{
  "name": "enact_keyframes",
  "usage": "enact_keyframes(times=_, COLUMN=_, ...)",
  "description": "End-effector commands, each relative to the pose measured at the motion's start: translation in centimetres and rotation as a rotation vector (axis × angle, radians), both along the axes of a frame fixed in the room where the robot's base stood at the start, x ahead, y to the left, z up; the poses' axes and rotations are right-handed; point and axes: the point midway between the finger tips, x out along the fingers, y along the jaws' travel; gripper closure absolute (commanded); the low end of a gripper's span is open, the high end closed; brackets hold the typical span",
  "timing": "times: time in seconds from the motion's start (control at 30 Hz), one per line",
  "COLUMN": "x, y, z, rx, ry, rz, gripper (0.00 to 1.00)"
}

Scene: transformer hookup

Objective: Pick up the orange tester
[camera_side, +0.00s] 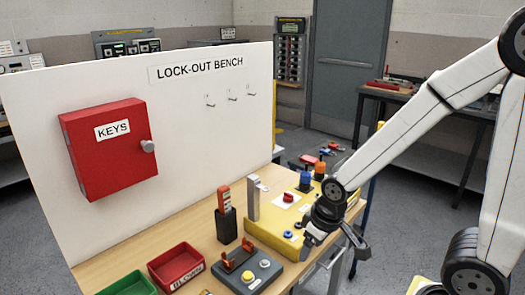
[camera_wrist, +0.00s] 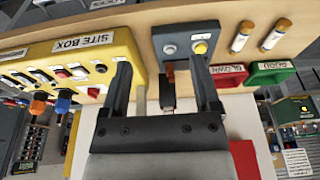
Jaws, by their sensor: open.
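The orange tester (camera_side: 223,198) stands upright in a black holder (camera_side: 227,227) on the wooden bench, its orange-red upper part showing above the holder. My gripper (camera_side: 334,248) is open and empty, to the right of the tester and apart from it, by the front of the yellow box. In the wrist view my gripper's fingers (camera_wrist: 160,66) are spread wide. A dark upright piece, probably the holder (camera_wrist: 167,97), shows between them farther off. I cannot clearly make out the tester there.
The yellow site box (camera_side: 275,232) with a grey post lies between my gripper and the tester. Red (camera_side: 176,265) and green (camera_side: 127,285) trays are at left. The white board (camera_side: 190,190) rises behind.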

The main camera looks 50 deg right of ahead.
Motion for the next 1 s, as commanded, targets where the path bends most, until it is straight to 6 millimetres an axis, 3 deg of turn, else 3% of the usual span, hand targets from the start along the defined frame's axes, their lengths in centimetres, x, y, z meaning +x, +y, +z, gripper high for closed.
enact_keyframes(times=0.17, x=0.4, y=0.0, z=0.1, rx=0.003, ry=0.001, rz=-0.012, gripper=0.21)
enact_keyframes(times=0.37, x=2.6, y=0.0, z=0.7, rx=0.020, ry=0.012, rz=-0.090, gripper=0.21)
enact_keyframes(times=1.0, x=17.2, y=-0.4, z=3.9, rx=0.124, ry=0.098, rz=-0.689, gripper=0.21)
